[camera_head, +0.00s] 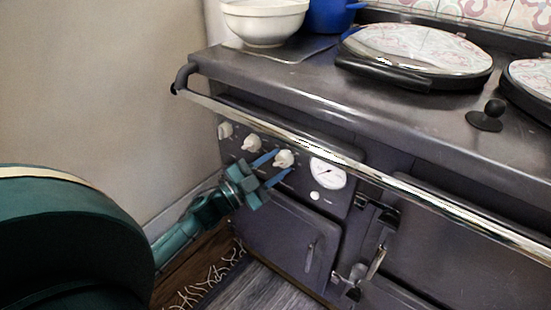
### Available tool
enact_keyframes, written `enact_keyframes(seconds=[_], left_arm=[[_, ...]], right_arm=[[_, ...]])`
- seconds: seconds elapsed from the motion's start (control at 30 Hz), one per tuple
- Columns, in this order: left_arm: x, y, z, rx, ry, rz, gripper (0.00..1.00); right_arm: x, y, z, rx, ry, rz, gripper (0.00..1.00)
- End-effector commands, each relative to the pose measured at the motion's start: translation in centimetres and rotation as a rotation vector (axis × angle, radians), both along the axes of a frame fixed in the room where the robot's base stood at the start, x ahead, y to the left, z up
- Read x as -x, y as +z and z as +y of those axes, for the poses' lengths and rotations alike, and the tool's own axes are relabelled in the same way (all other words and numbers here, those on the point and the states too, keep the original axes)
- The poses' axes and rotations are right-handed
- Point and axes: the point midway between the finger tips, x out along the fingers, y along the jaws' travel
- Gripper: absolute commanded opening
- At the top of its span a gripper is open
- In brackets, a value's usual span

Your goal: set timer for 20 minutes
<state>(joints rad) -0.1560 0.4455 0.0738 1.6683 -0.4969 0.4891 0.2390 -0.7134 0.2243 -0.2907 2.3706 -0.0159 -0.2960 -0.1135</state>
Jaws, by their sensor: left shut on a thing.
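The stove's control panel shows a row of white knobs on its dark front: a left knob (225,130), a middle knob (251,143) and a right knob (284,158). A round white dial with a needle (328,173) sits right of them. Its markings are too small to read. My left gripper (276,167) is at the right knob, its blue fingers on either side of it and shut on it. Which knob is the timer cannot be told from the lettering. My right gripper is not in view.
A chrome rail (330,150) runs across the stove front above the knobs. Below are oven doors (290,240) with latches. On top are a white bowl (264,22), a blue pot (330,16) and round lids (415,52). A wall (110,80) stands at left.

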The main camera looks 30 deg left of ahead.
Motion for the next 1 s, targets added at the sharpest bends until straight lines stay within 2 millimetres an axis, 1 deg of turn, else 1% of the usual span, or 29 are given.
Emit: enact_keyframes(seconds=[0.03, 0.2, 0.6, 0.8, 1.0], left_arm=[[0.0, 0.5, 0.0, -0.047, -0.002, -0.002, 0.14], [0.0, 0.6, 0.1, -0.208, -0.002, -0.014, 0.14], [0.0, 1.0, 0.2, -0.567, -0.003, -0.043, 0.14], [0.0, 1.1, 0.3, -0.702, -0.002, -0.055, 0.14], [0.0, 1.0, 0.3, -0.790, -0.001, -0.061, 0.14]], right_arm=[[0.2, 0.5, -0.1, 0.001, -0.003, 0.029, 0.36], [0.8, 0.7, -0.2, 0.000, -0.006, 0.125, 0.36], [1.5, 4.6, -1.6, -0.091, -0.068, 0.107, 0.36], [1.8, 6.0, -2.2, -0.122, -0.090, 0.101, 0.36], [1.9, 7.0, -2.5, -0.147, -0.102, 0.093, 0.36]])
